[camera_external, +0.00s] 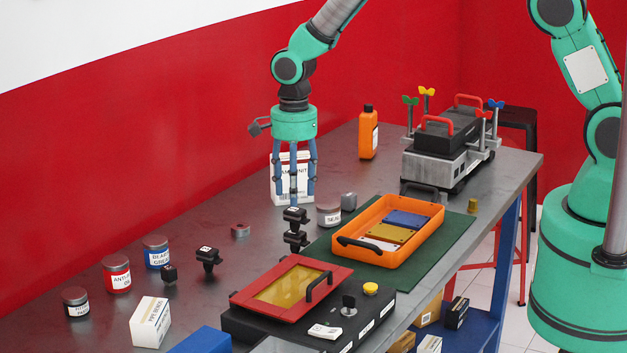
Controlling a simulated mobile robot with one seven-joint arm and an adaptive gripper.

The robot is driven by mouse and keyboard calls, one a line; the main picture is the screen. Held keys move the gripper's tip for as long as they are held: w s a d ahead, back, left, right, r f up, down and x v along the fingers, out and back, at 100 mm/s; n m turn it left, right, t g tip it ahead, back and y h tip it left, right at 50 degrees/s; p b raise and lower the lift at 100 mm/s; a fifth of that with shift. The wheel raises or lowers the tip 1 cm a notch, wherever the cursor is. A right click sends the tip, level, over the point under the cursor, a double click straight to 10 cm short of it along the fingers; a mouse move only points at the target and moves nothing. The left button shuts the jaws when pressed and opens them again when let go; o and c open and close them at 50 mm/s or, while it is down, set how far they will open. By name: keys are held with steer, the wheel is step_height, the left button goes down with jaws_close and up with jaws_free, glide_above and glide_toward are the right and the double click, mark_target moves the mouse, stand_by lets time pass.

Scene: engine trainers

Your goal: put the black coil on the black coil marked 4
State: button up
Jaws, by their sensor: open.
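Several small black coils stand on the grey table. One black coil (295,216) is directly below my gripper (294,201), and another black coil (296,240) is just in front of it. These two overlap in the picture, so I cannot tell whether they touch or are stacked. A third coil (208,258) and a fourth (169,275) stand further left. The marks on their tops are too small to read, so I cannot tell which one is marked 4. My gripper points down with its blue fingers apart, and nothing shows between them.
An orange tray (431,242) on a green mat (450,251) is right of the coils. A red-framed lid (244,297) on a black case is in front. A white box (278,196) stands behind my fingers. Jars (117,280) line the left; the table between is mostly clear.

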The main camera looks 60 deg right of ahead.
steer(key=shift+r, duration=2.2)
step_height(320, 180, up, 12)
steer(key=n+t, duration=0.1)
steer(key=n, duration=0.2)
glide_above(295, 209)
steer(key=s+d, duration=0.2)
steer(key=s, duration=0.3)
steer(key=s+d+r+n+t, duration=0.25)
steer(key=s+r+n, duration=0.25)
steer(key=s+r, duration=0.65)
steer(key=s+d+r+n, duration=0.1)
steer(key=s+r+n, duration=0.2)
steer(key=s, duration=0.5)
steer(key=s+d+r+n+t, duration=0.1)
steer(key=s+d+r+n, duration=0.1)
steer(key=s, duration=0.5)
steer(key=s+d+r+n+t, duration=0.1)
steer(key=s+d+r+n, duration=0.1)
steer(key=s+r+n, duration=0.3)
steer(key=s, duration=0.3)
steer(key=shift+s+d+r, duration=0.15)
steer(key=shift+s, duration=0.2)
